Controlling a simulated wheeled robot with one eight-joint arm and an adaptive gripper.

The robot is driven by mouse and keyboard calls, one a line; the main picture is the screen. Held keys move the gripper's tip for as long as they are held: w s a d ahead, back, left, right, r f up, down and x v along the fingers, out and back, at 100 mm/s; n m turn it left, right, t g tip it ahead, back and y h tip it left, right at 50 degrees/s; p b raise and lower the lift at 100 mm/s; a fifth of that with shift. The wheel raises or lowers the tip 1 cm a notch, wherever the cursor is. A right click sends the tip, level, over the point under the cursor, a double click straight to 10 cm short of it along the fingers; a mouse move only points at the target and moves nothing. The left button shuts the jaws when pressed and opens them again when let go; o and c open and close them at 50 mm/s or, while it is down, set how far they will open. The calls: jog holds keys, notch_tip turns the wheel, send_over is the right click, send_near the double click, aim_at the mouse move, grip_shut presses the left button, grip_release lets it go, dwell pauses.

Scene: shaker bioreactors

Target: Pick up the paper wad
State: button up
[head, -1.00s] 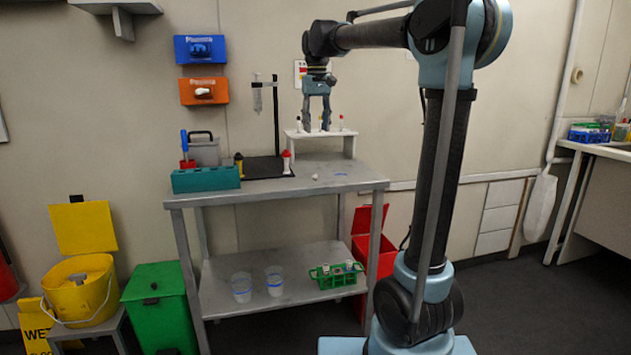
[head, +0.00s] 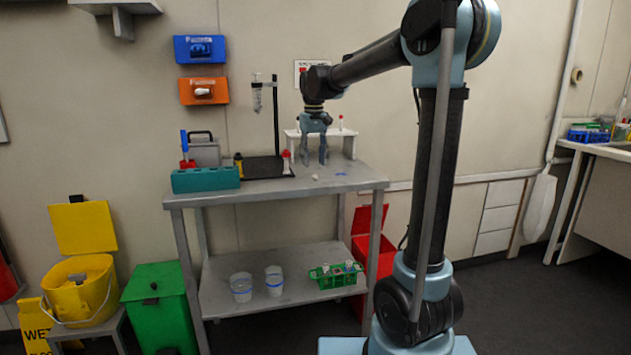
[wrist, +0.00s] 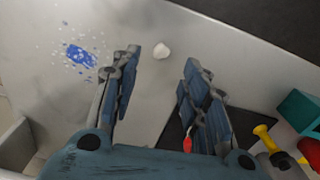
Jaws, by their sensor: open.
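The paper wad (wrist: 162,51) is a small whitish lump on the metal table top. In the head view the wad (head: 315,177) is a tiny pale spot near the table's front part. My gripper (head: 314,164) points down over the table, close to the wad, with its jaws apart and empty. It also shows in the wrist view (wrist: 164,58). The gap between the fingertips and the wad in height is hard to tell.
A blue spill with white specks (wrist: 80,56) lies beside the wad. A white raised rack (head: 349,144) stands behind my gripper. A black stand base (head: 262,168), a red-capped bottle (head: 287,162) and a teal block (head: 205,180) are to the left. The front right of the table (head: 365,182) is clear.

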aim_at(315, 178)
jog(key=shift+w+f, duration=0.1)
jog(key=shift+f, duration=2.55)
jog(key=c, duration=0.7)
